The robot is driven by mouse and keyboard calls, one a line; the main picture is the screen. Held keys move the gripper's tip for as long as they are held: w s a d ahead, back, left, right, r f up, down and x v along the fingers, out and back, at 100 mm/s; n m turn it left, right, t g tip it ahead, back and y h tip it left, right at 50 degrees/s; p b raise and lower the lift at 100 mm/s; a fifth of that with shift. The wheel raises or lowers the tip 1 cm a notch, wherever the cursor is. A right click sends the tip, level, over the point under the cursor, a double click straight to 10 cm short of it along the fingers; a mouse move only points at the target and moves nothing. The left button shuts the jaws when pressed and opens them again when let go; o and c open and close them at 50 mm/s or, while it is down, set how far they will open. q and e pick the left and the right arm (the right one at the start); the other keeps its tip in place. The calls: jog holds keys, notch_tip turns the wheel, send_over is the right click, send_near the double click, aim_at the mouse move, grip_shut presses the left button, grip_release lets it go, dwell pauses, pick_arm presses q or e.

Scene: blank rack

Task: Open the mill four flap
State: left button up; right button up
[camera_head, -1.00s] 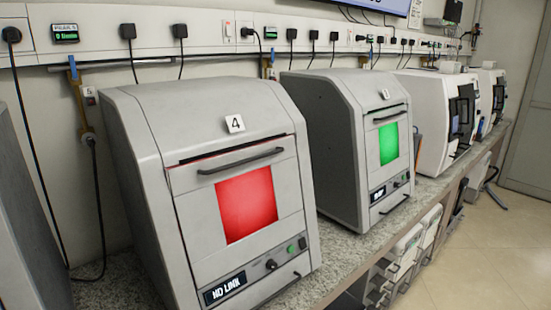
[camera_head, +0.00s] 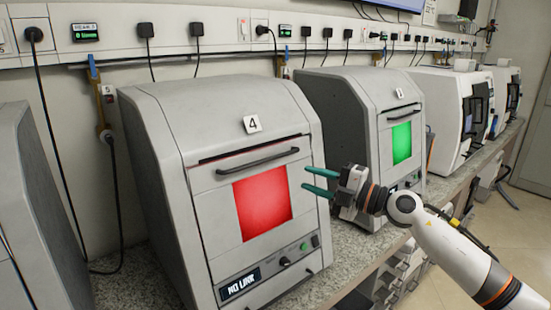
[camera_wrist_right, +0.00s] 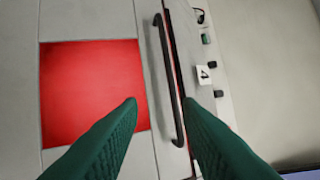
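The mill marked 4 (camera_head: 160,110) is a grey machine on the counter at centre left in the head view. Its flap (camera_head: 218,203) has a glowing red window (camera_head: 263,203) and appears shut. A dark bar handle (camera_head: 258,160) runs along the flap's top edge. It also shows in the wrist view (camera_wrist_right: 168,80). My right gripper (camera_head: 307,180) is in front of the mill's right side, fingers apart and empty. In the wrist view its two green fingers (camera_wrist_right: 160,103) point at the flap, with the handle between them in the picture; contact cannot be seen. My left gripper is not in view.
A second mill (camera_head: 345,100) with a green window stands to the right, behind my right arm. White machines (camera_head: 440,100) stand farther along the granite counter (camera_head: 350,262). Another grey machine (camera_head: 30,190) is at the left edge. Cables hang from the wall sockets.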

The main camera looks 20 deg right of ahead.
aim_at(269, 160)
jog(key=w+a+r+p, duration=0.1)
jog(key=w+a, duration=0.1)
jog(key=w+a+r+n+p, duration=0.1)
jog(key=w+a, duration=0.1)
jog(key=w+a+r+n+g+p, duration=0.1)
jog(key=w+a, duration=0.1)
jog(key=shift+w+a+p, duration=0.2)
jog(key=shift+a+p, duration=0.1)
jog(key=shift+p, duration=0.1)
jog(key=shift+w+a+f, duration=0.2)
jog(key=shift+w+a, duration=0.25)
jog(key=shift+w, duration=0.1)
jog(key=shift+c, duration=0.3)
grip_shut()
